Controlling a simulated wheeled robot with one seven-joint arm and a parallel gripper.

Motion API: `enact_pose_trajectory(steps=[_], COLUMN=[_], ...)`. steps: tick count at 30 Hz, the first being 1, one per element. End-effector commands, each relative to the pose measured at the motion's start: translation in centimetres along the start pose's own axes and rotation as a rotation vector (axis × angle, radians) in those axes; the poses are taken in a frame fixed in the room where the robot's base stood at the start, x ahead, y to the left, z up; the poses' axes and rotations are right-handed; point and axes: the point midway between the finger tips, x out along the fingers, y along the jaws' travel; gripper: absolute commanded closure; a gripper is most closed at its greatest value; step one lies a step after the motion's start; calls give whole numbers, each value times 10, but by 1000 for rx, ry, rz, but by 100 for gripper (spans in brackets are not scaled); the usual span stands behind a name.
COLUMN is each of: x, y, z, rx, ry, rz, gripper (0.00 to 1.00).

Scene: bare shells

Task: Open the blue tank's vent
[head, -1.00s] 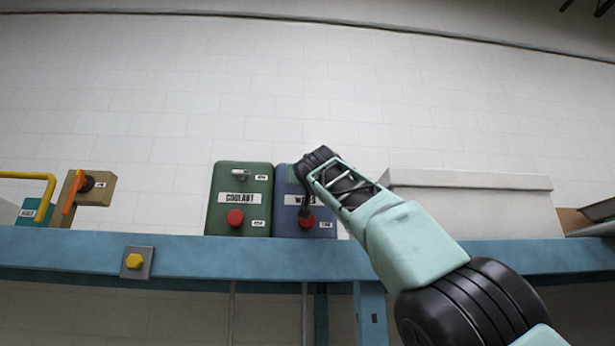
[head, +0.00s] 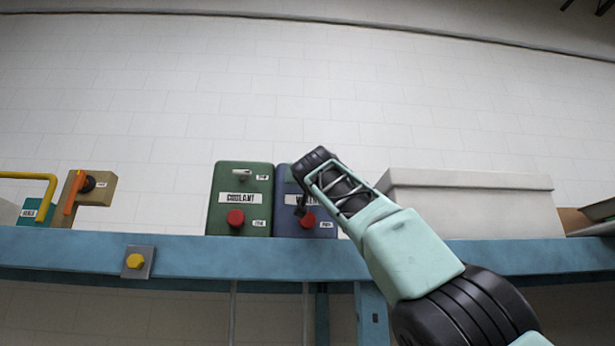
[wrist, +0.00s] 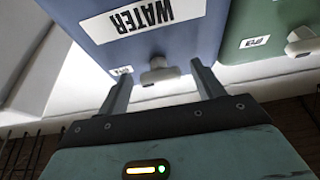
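The blue tank (head: 285,215) stands right of the green tank (head: 241,200) on the blue beam, partly behind my arm. It has a WATER label and a red knob (head: 307,220) low on its front. In the wrist view the blue tank (wrist: 205,35) appears upside down, with a small grey vent handle (wrist: 160,72) at the edge nearest my gripper. My gripper (wrist: 160,77) is open. Its two fingers stand apart, one on each side of the handle in the picture, with gaps visible. In the head view my arm hides the vent.
The green COOLANT tank has a grey handle (head: 241,174) and a red knob (head: 235,217). A large pale box (head: 470,205) stands to the right, close to my forearm. An orange lever (head: 73,193) and a yellow pipe (head: 50,185) are at the left. The wall above is bare.

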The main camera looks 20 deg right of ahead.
Motion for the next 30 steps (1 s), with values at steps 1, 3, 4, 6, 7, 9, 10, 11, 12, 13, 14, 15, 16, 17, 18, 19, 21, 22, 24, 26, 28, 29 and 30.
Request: enact_pose_trajectory(steps=[1,3,4,6,7,9,10,11,12,13,14,15,16,17,18,19,21,22,24,26,28,29,30], x=[0,-1,-2,-6,-8,-16,-20,-24,-30,-34,-39,-46,-50,-54,-61,-66,-77,-82,-93,-103,-115,-121,-128], y=[0,0,0,0,0,0,0,0,0,0,0,-1,0,0,0,0,0,-1,0,-1,0,0,0], z=[0,0,0,1,2,3,3,4,5,5,5,5,5,6,6,5,6,6,5,6,6,6,5], rx=[-1,-1,-1,0,0,0,0,0,1,2,2,3,2,1,2,2,2,2,2,2,2,3,3], ry=[1,1,2,2,3,4,4,4,4,3,4,4,4,3,3,4,3,3,4,3,4,3,3], rz=[0,0,0,-1,-1,-2,-2,-2,-2,-2,-2,-3,-3,-2,-2,-2,-2,-2,-2,-3,-2,-2,-3], gripper=[33,33,33,33,33,33,33,33,33,33,33,33,33,33,33,33,33,33,33,33,33,33,33])
